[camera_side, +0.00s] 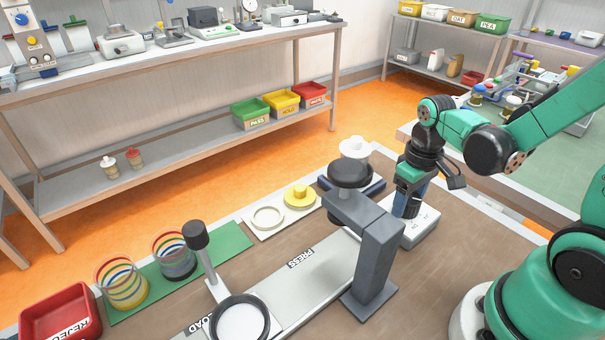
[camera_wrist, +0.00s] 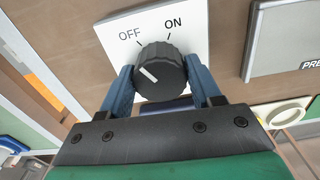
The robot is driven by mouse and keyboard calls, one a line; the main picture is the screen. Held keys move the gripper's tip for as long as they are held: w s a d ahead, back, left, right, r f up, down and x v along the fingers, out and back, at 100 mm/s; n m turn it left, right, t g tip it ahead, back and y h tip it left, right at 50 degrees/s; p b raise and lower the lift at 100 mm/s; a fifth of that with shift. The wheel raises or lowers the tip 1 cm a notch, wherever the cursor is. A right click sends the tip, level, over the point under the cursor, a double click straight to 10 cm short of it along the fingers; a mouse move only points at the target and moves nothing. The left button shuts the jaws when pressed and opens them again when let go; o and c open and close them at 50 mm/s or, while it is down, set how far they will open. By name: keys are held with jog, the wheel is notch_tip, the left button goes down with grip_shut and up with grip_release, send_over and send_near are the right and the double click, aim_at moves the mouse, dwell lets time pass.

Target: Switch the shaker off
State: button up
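A black ribbed knob (camera_wrist: 160,72) sits on a white switch plate (camera_wrist: 192,38) marked OFF on the left and ON on the right in the wrist view. The white line on the knob's face points up and left, to the OFF side. My gripper (camera_wrist: 159,66) has its two blue fingers on either side of the knob, seemingly pressed against it. In the side view my gripper (camera_side: 408,205) points down over the white switch box (camera_side: 420,228), and the knob is hidden there. I cannot tell for sure which item is the shaker.
A grey press frame (camera_side: 374,262) stands just left of my gripper. A white object (camera_side: 354,148) on a dark blue base is behind it. A yellow ring part (camera_side: 300,196), a green mat (camera_side: 222,248) and a red reject bin (camera_side: 60,312) lie farther left.

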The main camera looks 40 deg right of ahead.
aim_at(410, 198)
jog(key=o, duration=0.3)
jog(key=shift+r, duration=2.8)
jog(key=w+a+r+t, duration=0.1)
jog(key=a+t, duration=0.1)
jog(key=w+a+r+t, duration=0.1)
jog(key=a+r+t, duration=0.1)
jog(key=a, duration=0.1)
jog(key=w+a+r+t, duration=0.1)
jog(key=a+r+t, duration=0.1)
jog(key=t, duration=0.1)
jog(key=shift+w+a+n, duration=0.1)
jog(key=shift+a+n, duration=0.15)
jog(key=shift+n, duration=0.05)
